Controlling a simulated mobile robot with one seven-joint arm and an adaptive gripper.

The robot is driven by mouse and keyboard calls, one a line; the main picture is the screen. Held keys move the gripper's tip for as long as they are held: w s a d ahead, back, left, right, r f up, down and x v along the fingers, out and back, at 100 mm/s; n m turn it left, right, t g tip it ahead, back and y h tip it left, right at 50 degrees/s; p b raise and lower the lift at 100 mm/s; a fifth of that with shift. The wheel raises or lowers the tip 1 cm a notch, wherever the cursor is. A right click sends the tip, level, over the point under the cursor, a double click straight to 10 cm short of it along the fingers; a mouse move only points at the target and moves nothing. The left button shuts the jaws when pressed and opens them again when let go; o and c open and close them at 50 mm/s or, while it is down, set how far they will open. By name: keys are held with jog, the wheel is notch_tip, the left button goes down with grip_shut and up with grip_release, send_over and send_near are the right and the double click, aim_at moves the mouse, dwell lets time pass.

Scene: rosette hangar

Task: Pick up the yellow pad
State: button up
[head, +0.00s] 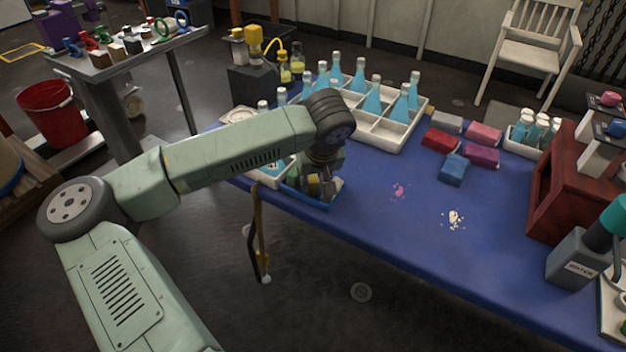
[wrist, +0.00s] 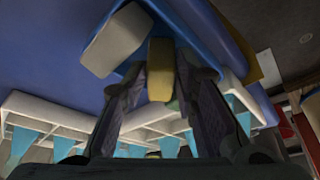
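The yellow pad (wrist: 160,72) is in the wrist view, between the two fingers of my gripper (wrist: 160,80). A narrow gap seems to show on each side of it, so the fingers look open around it. In the head view the yellow pad (head: 313,181) is partly hidden by my gripper (head: 319,188), which points down into a blue tray (head: 322,205) at the table's near edge. A pale pad (wrist: 114,40) lies beside the yellow one in the tray. Something greenish, mostly hidden, shows just below the yellow pad in the wrist view.
A white divided crate (head: 385,138) with several blue bottles stands behind my gripper. Red, pink, grey and blue blocks (head: 454,168) lie to the right. A yellow-brown stick (head: 258,235) hangs at the table's edge. The blue tabletop (head: 385,225) is mostly clear right of the tray.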

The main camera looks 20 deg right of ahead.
aim_at(314, 180)
jog(key=shift+w+f, duration=0.1)
jog(key=shift+f, duration=0.05)
jog(key=shift+c, duration=0.3)
jog(key=c, duration=0.4)
jog(key=shift+r, duration=0.2)
jog(key=shift+r+b, duration=0.3)
jog(key=shift+r, duration=0.15)
notch_tip(314, 180, up, 2)
jog(key=shift+r+b, duration=0.15)
jog(key=shift+b, duration=0.35)
jog(key=s+a+b, duration=0.1)
jog(key=s+a, duration=0.2)
jog(key=s, duration=0.1)
jog(key=s+a+r+b, duration=0.1)
jog(key=s+a, duration=0.2)
jog(key=s, duration=0.1)
jog(key=s+a+b, duration=0.1)
jog(key=s+a, duration=0.2)
jog(key=s, duration=0.2)
jog(key=shift+s+r+b, duration=0.1)
jog(key=shift+r+b, duration=0.2)
jog(key=shift+r, duration=0.05)
